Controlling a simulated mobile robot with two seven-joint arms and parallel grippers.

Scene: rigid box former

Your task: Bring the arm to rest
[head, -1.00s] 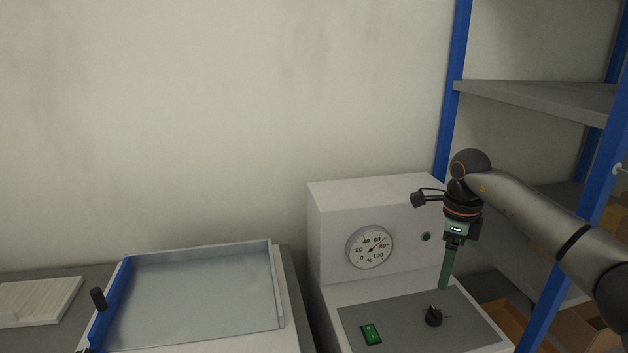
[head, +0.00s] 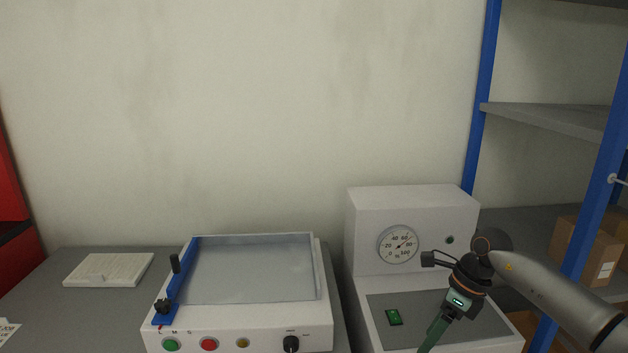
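One arm shows in the head view, coming in from the right; it is my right arm. Its gripper (head: 434,335) points down and to the left in front of the white machine with the gauge (head: 412,205). The green finger part is seen edge-on and runs to the bottom of the picture, so I cannot tell whether it is open or shut. The gripper hides part of the machine's grey control panel, including the place of its black knob. My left arm and gripper are not in view.
A white box former (head: 240,325) with a blue side bar (head: 183,270) and several buttons stands left of the gauge machine. A white ribbed tray (head: 108,269) lies on the grey table (head: 75,315). A blue-post shelf (head: 482,100) with cardboard boxes (head: 585,250) stands at right.

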